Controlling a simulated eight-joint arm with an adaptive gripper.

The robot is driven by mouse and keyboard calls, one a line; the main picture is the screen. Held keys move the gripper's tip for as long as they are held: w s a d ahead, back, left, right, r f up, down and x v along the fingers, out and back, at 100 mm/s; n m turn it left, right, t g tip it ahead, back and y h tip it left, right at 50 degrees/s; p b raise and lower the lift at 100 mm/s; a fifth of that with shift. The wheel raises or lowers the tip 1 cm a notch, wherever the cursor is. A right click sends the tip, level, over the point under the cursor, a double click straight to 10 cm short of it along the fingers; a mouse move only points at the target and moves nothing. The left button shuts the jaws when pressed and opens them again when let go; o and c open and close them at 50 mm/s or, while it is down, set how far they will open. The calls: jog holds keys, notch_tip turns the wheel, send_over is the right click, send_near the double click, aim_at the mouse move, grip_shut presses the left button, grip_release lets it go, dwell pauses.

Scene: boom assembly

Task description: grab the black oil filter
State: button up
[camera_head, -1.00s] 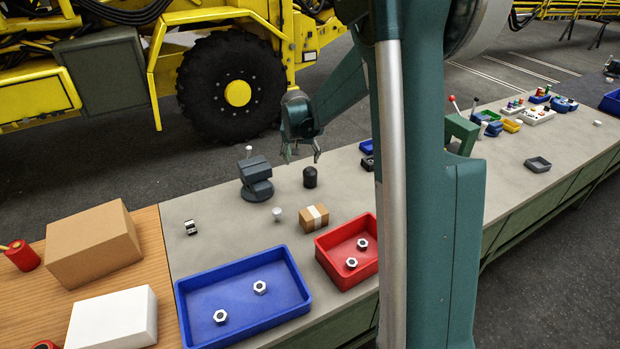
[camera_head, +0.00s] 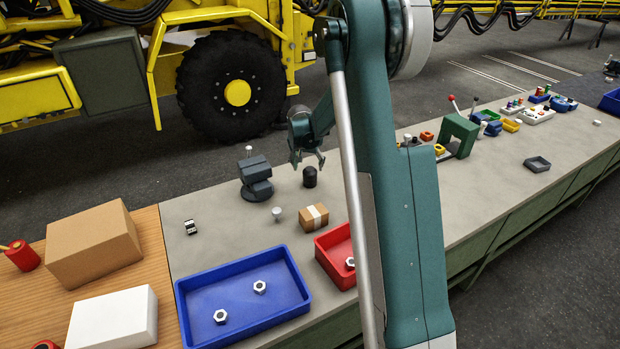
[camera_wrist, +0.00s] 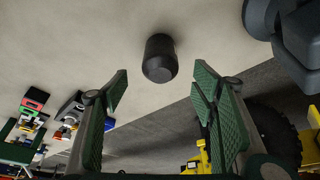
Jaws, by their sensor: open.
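The black oil filter (camera_head: 310,177) stands upright on the grey workbench top, a short dark cylinder with a rounded top. In the wrist view the filter (camera_wrist: 160,58) lies beyond the fingertips, roughly centred between them. My gripper (camera_head: 308,162) is just above the filter in the head view. Its green-padded fingers (camera_wrist: 158,90) are spread apart and empty. The fingers do not touch the filter in the wrist view; the exact distance is hard to judge.
A grey vise (camera_head: 256,178) stands left of the filter. A small cardboard box (camera_head: 314,217), a red tray (camera_head: 335,270) and a blue tray (camera_head: 243,337) are nearer the front. My arm hides part of the bench. A green stand (camera_head: 458,136) is at right.

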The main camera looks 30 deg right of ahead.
aim_at(310, 169)
jog(key=shift+x, duration=1.3)
jog(key=shift+b+x, duration=0.3)
jog(key=shift+x, duration=2.3)
jog(key=shift+w, duration=0.1)
jog(key=c, duration=1.1)
jog(key=shift+c, duration=0.2)
jog(key=shift+r, duration=0.2)
